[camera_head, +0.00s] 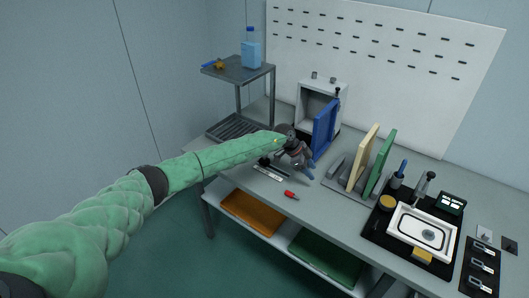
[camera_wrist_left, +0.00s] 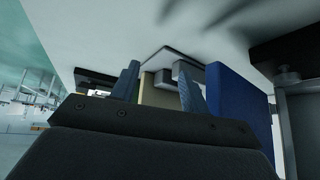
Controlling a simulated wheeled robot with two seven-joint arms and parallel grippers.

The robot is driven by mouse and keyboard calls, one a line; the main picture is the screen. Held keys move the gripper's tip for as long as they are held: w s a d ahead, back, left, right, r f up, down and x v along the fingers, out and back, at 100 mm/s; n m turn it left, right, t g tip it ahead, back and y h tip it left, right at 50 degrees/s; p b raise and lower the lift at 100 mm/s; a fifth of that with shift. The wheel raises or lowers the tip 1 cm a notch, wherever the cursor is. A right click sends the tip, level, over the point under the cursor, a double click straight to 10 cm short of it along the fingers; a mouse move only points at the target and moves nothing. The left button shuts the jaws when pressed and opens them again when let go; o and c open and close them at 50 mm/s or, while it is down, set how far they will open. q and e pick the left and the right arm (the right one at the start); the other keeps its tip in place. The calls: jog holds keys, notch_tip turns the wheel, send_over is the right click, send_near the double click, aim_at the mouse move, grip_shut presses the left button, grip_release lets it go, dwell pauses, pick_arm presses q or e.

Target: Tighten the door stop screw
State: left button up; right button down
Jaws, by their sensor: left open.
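A small grey cabinet (camera_head: 314,92) stands at the back of the bench with its blue door (camera_head: 324,132) swung open toward me. The door also shows in the left wrist view (camera_wrist_left: 238,105), to the right of my fingers. I cannot make out the door stop screw in either view. My left gripper (camera_head: 306,173) is just in front of the door, low over the bench; its two blue-grey fingers (camera_wrist_left: 160,90) are apart with nothing between them. A red-handled tool, perhaps a screwdriver (camera_head: 291,195), lies on the bench in front of the gripper. My right gripper is not in view.
Cream (camera_head: 362,157) and green (camera_head: 381,162) boards stand upright right of the door. A black mat with a white sink tray (camera_head: 398,225) lies further right. A grey shelf stand (camera_head: 238,70) holds a blue bottle (camera_head: 251,50) at back left.

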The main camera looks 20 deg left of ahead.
pick_arm(q)
jog(key=w+a+r+n+y, duration=0.1)
jog(key=w+a+r+y, duration=0.2)
jog(key=a, duration=0.6)
jog(key=n+g+y, duration=0.1)
jog(key=n+y, duration=0.2)
jog(key=y, duration=0.1)
send_near(265, 157)
jog(key=shift+w+f, duration=0.1)
jog(key=shift+w, duration=0.45)
jog(key=shift+a, duration=0.2)
notch_tip(265, 157, down, 6)
jog(key=p, duration=0.3)
jog(key=shift+f, duration=0.8)
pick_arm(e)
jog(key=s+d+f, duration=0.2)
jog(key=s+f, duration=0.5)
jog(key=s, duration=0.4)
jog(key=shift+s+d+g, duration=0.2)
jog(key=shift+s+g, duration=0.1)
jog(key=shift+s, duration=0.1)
pick_arm(q)
jog(key=shift+c, duration=0.3)
jog(key=c, duration=0.9)
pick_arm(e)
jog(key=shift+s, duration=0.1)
